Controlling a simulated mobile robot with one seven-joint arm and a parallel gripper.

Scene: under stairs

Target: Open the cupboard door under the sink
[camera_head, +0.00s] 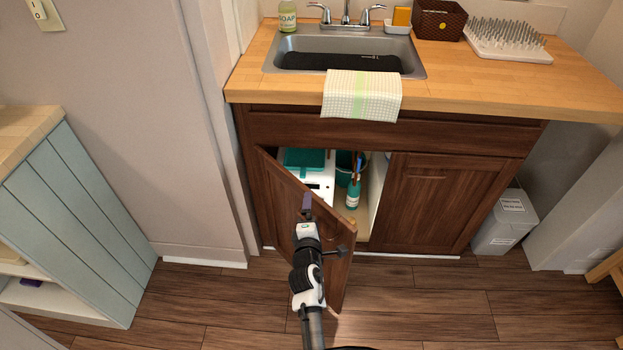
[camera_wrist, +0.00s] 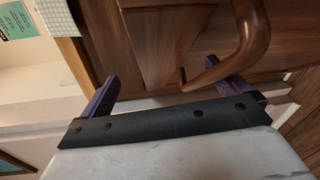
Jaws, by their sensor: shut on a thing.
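The left cupboard door (camera_head: 280,192) under the sink is dark wood and stands ajar, swung out toward me from its left side. Its inside is partly visible. In the wrist view, the curved wooden handle (camera_wrist: 238,45) lies by the purple fingers of my gripper (camera_wrist: 170,88). The fingers are well apart, with the handle close to the right one. The exact contact is hard to see.
Inside the cupboard are a teal bottle (camera_head: 353,194) and a white box (camera_head: 316,182). The right cupboard door (camera_head: 430,200) is closed. A grey bin (camera_head: 503,228) stands at the right. A light-blue cabinet (camera_head: 75,215) stands at the left, with bare floor between.

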